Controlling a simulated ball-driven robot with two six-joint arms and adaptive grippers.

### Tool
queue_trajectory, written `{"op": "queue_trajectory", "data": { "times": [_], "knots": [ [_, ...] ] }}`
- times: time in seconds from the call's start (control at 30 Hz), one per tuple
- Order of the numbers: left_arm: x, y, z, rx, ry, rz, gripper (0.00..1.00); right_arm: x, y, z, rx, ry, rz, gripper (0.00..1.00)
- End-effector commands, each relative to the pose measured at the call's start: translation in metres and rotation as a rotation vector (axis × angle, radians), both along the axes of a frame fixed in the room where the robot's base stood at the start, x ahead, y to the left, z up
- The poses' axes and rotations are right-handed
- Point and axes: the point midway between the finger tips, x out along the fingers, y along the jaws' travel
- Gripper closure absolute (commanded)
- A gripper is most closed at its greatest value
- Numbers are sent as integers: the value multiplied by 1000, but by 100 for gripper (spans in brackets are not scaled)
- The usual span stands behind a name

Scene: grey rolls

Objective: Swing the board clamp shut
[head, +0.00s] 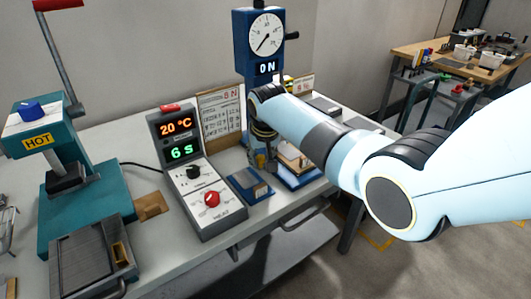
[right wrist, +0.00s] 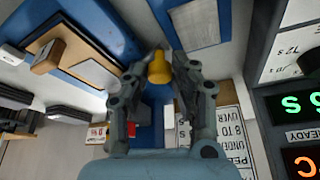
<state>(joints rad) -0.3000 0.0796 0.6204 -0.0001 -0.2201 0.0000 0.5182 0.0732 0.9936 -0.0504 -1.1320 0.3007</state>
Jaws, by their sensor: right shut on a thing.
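My right gripper (head: 261,148) is beside the blue gauge stand, partly hidden by my own arm. In the right wrist view, its fingers (right wrist: 157,62) are shut on a yellow knob (right wrist: 158,72). The knob also shows just below the gripper in the head view (head: 260,162). I take it to be the board clamp's handle; the rest of the clamp is mostly hidden, and I cannot tell its angle. A tan board (head: 293,158) lies on the blue base (head: 299,182) of the stand. My left gripper is not in view.
A control box (head: 201,188) reads 20 °C and 6 s. A blue plate (head: 249,185) lies between box and stand. A teal press (head: 85,200) stands at the left. The bench's front edge is close.

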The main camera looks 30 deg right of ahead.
Motion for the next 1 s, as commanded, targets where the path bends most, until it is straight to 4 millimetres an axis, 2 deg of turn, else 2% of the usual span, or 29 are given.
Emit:
{"op": "queue_trajectory", "data": {
  "times": [0.3, 0.87, 0.9, 1.0],
  "knots": [
    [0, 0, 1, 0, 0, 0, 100, 7, 4, 1, 1, -3, -123, 100],
    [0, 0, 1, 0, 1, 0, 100, 9, 4, 1, 2, -3, -149, 100],
    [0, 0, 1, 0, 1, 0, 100, 9, 4, 1, 2, -3, -149, 70],
    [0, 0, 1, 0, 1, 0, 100, 8, 4, 1, 1, -3, -149, 57]
  ]
}}
